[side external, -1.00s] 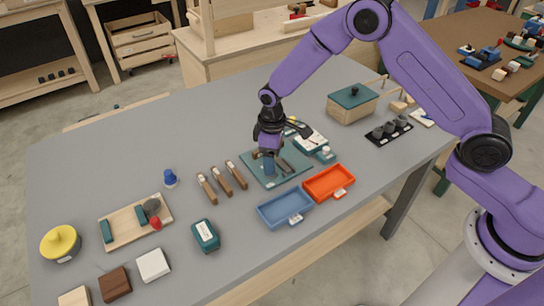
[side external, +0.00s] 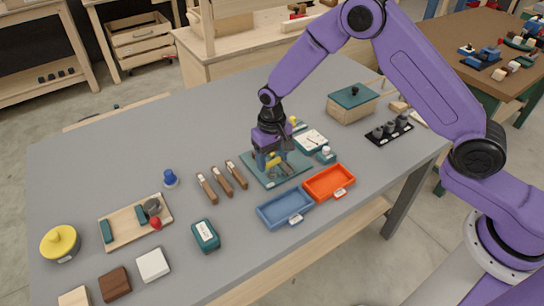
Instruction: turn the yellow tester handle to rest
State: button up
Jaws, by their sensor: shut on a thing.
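The tester has a dark green base plate (side external: 294,173) in the middle of the grey table, with a white dial face (side external: 313,138) at its back right. My gripper (side external: 271,161) is low over the plate, pointing down. It is shut on a yellow piece (side external: 273,160), apparently the tester handle, which shows between the fingers. The gripper hides part of the handle and its mount. Another small yellow part (side external: 294,121) shows behind the gripper. I cannot tell the handle's exact angle.
A blue tray (side external: 285,222) and an orange tray (side external: 345,193) lie just in front of the plate. Several wooden-handled tools (side external: 222,182) lie to its left. A lidded wooden box (side external: 352,112) and a black rack (side external: 377,140) stand to its right.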

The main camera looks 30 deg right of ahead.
aim_at(272, 161)
jog(key=shift+m, duration=0.3)
jog(key=o, duration=1.1)
jog(key=shift+c, duration=0.2)
notch_tip(272, 161, up, 18)
jog(key=shift+f, duration=0.25)
jog(key=s+d+n, duration=0.4)
jog(key=s, duration=0.7)
jog(key=s+d+r+n, duration=0.1)
jog(key=s+d+n, duration=0.3)
jog(key=s, duration=0.8)
jog(key=s+d+n, duration=0.4)
jog(key=s+d, duration=0.2)
jog(key=s, duration=0.5)
jog(key=shift+s+r+n, duration=0.2)
jog(key=shift+r+n, duration=0.05)
jog(key=shift+n, duration=0.15)
